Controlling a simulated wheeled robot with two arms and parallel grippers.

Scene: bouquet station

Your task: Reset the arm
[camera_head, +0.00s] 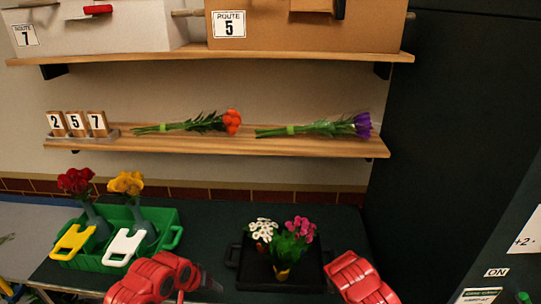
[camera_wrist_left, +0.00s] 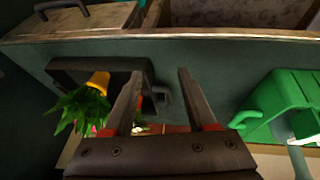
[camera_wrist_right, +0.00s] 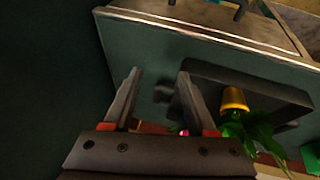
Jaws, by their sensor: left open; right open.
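My left gripper (camera_head: 190,284) is at the bottom of the head view, in front of the green crate; its two fingers stand apart and empty in the left wrist view (camera_wrist_left: 155,95). My right arm shows as red links at the bottom right of the head view. In the right wrist view my right gripper (camera_wrist_right: 158,95) has its fingers apart with nothing between them. Neither gripper touches anything that I can see.
A green crate (camera_head: 172,217) holds vases with red flowers (camera_head: 75,180) and yellow flowers (camera_head: 126,183). A black tray (camera_head: 255,278) holds white and pink flowers (camera_head: 292,240). Orange (camera_head: 231,121) and purple (camera_head: 362,124) bouquets lie on the shelf (camera_head: 220,143). The table between crate and tray is clear.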

